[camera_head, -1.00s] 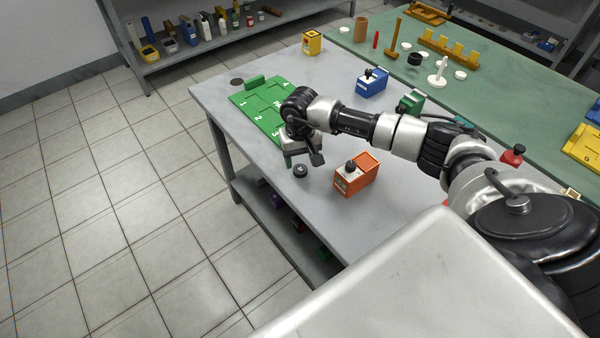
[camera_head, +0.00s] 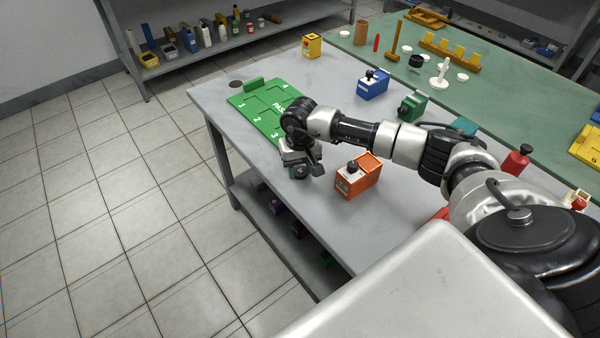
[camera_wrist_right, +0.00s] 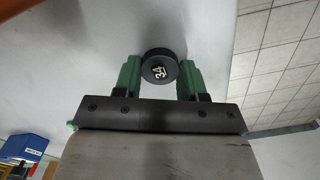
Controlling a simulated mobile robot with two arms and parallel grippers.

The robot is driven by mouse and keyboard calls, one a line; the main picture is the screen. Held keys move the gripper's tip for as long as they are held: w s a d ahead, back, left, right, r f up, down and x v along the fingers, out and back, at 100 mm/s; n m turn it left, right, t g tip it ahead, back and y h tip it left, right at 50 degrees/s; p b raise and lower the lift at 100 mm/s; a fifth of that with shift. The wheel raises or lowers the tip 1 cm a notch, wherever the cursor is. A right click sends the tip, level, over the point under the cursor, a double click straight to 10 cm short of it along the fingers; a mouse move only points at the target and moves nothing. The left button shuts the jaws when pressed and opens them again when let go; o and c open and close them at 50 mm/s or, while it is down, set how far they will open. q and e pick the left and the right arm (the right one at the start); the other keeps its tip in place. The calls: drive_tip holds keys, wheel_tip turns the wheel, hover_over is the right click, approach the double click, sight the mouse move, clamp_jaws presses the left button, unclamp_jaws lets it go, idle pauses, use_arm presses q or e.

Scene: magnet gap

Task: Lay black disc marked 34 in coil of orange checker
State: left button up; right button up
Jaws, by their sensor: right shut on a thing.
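The black disc marked 34 (camera_wrist_right: 159,70) is between the green fingertips of my right gripper (camera_wrist_right: 159,78) in the right wrist view, its white number facing the camera. In the head view my right gripper (camera_head: 300,168) is low at the grey table's near left edge, shut on the disc, which is mostly hidden there. The orange checker (camera_head: 364,183) stands upright to the right of the gripper, apart from it. A dark knob-like part shows on its top; the coil cannot be made out clearly. My left gripper is not in view.
A green numbered board (camera_head: 252,112) lies behind the gripper on the grey table (camera_head: 225,93). Blue (camera_head: 373,84), yellow (camera_head: 312,45) and green (camera_head: 411,107) boxes stand farther back. The tabletop between the board and the blue box is clear.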

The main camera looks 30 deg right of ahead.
drive_tip(key=shift+r+p, duration=1.3)
drive_tip(key=shift+r, duration=1.2)
drive_tip(key=shift+a, duration=0.1)
